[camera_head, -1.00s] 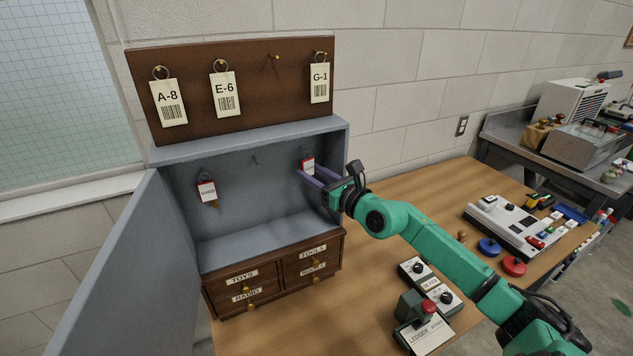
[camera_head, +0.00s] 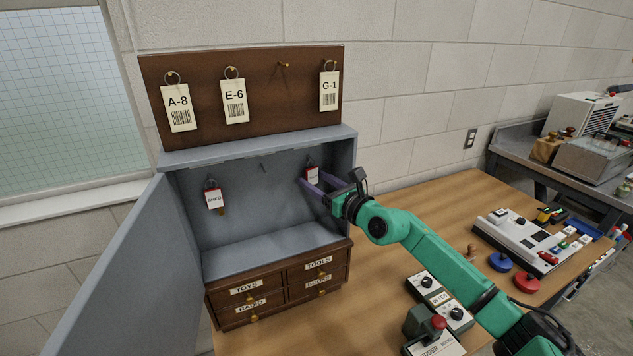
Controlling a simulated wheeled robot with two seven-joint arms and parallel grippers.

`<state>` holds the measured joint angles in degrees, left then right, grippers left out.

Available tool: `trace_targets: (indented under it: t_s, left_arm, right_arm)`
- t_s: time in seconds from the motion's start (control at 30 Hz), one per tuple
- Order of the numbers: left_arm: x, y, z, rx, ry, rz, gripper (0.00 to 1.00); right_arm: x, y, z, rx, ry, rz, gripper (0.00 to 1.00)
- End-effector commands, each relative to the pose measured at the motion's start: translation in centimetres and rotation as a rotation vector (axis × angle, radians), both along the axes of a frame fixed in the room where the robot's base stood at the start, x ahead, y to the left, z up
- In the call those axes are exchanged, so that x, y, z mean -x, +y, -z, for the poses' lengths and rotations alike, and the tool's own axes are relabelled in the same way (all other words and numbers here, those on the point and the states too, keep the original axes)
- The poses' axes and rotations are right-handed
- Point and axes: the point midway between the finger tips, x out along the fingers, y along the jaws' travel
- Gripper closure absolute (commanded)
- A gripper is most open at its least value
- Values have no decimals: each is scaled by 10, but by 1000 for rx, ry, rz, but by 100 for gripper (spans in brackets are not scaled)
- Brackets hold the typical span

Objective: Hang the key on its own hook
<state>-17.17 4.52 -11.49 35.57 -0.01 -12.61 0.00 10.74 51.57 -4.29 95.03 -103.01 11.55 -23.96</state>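A key with a red and white tag (camera_head: 312,175) is at the right of the grey cabinet's back wall. My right gripper (camera_head: 311,181) reaches into the cabinet from the right, its two purple fingers apart, right at this tag. The fingers partly cover what is below the tag, and contact cannot be told. Another red and white tagged key (camera_head: 214,199) hangs on the left of the back wall. A bare hook (camera_head: 264,167) sits between them. My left gripper is not in view.
The cabinet door (camera_head: 115,265) stands open at left. Above, a brown board (camera_head: 205,65) holds cream tags and one bare peg (camera_head: 284,65). Small labelled drawers (camera_head: 280,285) stand below. Control boxes (camera_head: 440,298) and a white device (camera_head: 520,240) sit on the wooden table (camera_head: 385,275).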

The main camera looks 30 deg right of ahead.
Motion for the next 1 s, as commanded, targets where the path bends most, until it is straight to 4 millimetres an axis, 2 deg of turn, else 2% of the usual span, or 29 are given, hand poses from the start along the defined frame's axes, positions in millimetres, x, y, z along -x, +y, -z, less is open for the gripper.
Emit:
trace_targets:
  t_s: [0.47,1.0]
  left_arm:
    - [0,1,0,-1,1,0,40]
    - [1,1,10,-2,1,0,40]
  right_arm:
    - [4,-2,1,0,2,2,21]
    - [63,-12,4,0,3,0,21]
